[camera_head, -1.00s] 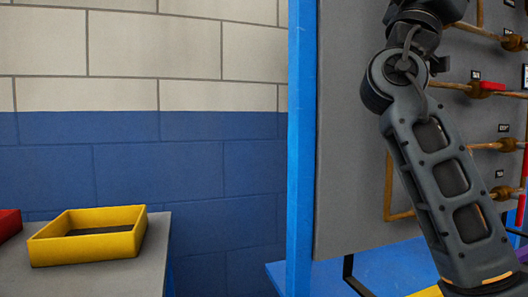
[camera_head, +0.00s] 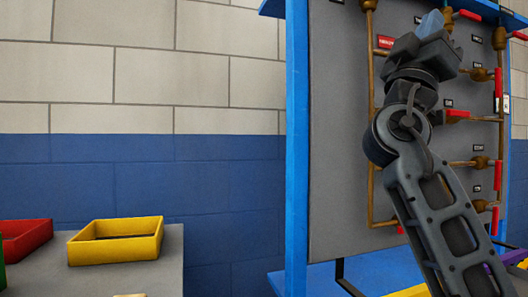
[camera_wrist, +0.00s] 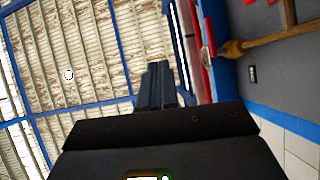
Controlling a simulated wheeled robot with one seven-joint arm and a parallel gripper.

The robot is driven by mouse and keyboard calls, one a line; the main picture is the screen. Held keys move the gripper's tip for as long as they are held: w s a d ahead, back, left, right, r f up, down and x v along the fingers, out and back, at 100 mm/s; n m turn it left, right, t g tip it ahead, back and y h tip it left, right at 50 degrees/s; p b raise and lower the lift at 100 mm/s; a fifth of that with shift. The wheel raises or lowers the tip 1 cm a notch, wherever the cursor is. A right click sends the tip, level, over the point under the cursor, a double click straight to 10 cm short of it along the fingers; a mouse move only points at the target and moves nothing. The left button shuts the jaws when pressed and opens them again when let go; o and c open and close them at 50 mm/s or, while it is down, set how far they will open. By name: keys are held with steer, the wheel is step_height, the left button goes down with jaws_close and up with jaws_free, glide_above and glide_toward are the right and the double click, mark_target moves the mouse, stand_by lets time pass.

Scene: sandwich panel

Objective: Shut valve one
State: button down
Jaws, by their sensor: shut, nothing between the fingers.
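The grey panel (camera_head: 335,150) stands at the right with copper pipes, brass valves and red handles. Red handles show at the upper pipe (camera_head: 467,14), at the middle (camera_head: 458,114) and at the right (camera_head: 498,82). The small labels are unreadable, so I cannot tell which valve is number one. My gripper (camera_head: 432,22) is in front of the panel's upper part, pointing up, near the upper red handle; contact cannot be told. In the wrist view its fingers (camera_wrist: 156,84) are together and empty. A brass valve on a pipe (camera_wrist: 235,47) lies to their right there.
A blue post (camera_head: 297,150) frames the panel's left edge. A grey table (camera_head: 150,270) at the left bears a yellow tray (camera_head: 116,256) and a red tray (camera_head: 25,245). The wall between table and panel is clear. The wrist view mostly shows the roof (camera_wrist: 80,60).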

steer(key=w+a+f+n+t+y, duration=0.15)
steer(key=f+n+t+y, duration=0.4)
steer(key=f, duration=0.95)
steer(key=w+f+n+t+y, duration=0.2)
steer(key=f+n+y, duration=0.4)
steer(key=f+y, duration=0.75)
steer(key=s+a+f+n+g+y, duration=0.1)
steer(key=s+a+f+y, duration=0.1)
steer(key=s+f, duration=0.8)
steer(key=s+a+f+n+g+y, duration=0.15)
steer(key=s+f, duration=0.25)
steer(key=f, duration=1.2)
steer(key=s+a+f+m+g+y, duration=0.15)
steer(key=s+f, duration=0.25)
steer(key=s, duration=0.5)
steer(key=s+a+f+g+y, duration=0.15)
steer(key=s+f, duration=0.25)
steer(key=s, duration=0.5)
steer(key=s+d+r+m+g, duration=0.1)
steer(key=s+d, duration=0.1)
steer(key=s, duration=0.6)
steer(key=s+d+r+m+g, duration=0.1)
steer(key=s+r, duration=0.1)
steer(key=s, duration=0.6)
step_height(320, 180, up, 24)
steer(key=p, duration=2.4)
steer(key=shift+r+p, duration=0.15)
steer(key=shift+p, duration=0.2)
